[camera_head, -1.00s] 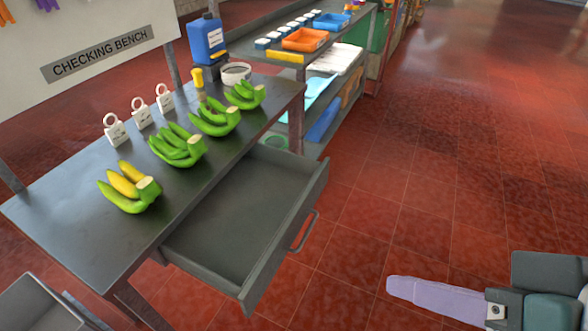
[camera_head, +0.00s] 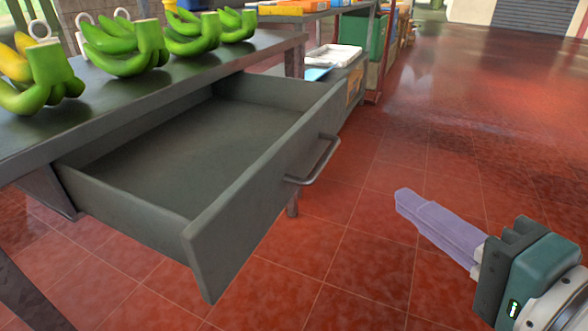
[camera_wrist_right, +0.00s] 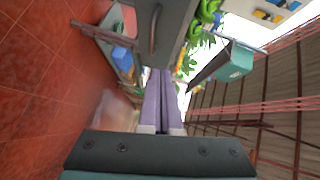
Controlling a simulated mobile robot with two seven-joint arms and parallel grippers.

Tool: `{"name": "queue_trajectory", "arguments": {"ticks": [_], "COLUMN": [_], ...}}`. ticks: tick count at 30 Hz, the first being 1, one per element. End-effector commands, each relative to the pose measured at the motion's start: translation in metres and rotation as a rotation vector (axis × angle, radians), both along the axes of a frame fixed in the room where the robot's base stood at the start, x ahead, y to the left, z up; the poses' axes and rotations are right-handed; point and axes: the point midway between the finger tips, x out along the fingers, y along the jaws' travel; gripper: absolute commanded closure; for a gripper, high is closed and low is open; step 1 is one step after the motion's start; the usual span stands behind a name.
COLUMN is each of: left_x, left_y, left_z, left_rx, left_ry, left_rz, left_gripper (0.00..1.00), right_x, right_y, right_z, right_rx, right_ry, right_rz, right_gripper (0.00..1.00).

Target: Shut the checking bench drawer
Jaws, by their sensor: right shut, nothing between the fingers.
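The checking bench drawer (camera_head: 262,187) is grey, empty and pulled well out from under the bench top (camera_head: 150,80) in the head view. Its bar handle (camera_head: 318,163) is on the front panel, facing right. My right gripper (camera_head: 405,200) is shut and empty, with its pale purple fingers to the right of the handle and apart from it. In the right wrist view the two fingers (camera_wrist_right: 158,100) lie together, pointing at the grey drawer front (camera_wrist_right: 172,25), with the handle (camera_wrist_right: 154,30) just beyond their tips. My left gripper is not in view.
Several bunches of green bananas (camera_head: 125,45) and white ring-topped tags stand on the bench. Behind it is a second bench with orange trays (camera_head: 280,9) and a white tray (camera_head: 333,55). The red tiled floor (camera_head: 370,270) right of the drawer is clear.

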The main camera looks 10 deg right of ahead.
Motion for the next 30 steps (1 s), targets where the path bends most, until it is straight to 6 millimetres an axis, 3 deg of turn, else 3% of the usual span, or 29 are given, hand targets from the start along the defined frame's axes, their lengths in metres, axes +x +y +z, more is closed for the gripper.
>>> {"name": "queue_trajectory", "arguments": {"ticks": [1, 2, 10, 24, 30], "left_x": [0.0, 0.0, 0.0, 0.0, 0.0], "left_y": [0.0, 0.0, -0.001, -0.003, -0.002], "left_z": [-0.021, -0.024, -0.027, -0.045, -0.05], "left_rx": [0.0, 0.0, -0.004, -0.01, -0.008], "left_ry": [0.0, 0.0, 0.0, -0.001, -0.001], "left_rz": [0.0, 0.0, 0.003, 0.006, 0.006], "left_gripper": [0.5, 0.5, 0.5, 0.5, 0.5], "right_x": [0.001, 0.002, 0.016, 0.106, 0.119], "right_y": [-0.004, -0.006, -0.009, 0.011, 0.032], "right_z": [-0.02, -0.023, -0.025, -0.04, -0.046], "right_rx": [0.02, 0.03, 0.06, 0.06, 0.059], "right_ry": [-0.007, -0.01, -0.022, -0.02, -0.018], "right_rz": [-0.019, -0.028, -0.058, -0.053, -0.054], "right_gripper": [1.0, 1.0, 1.0, 1.0, 1.0]}}
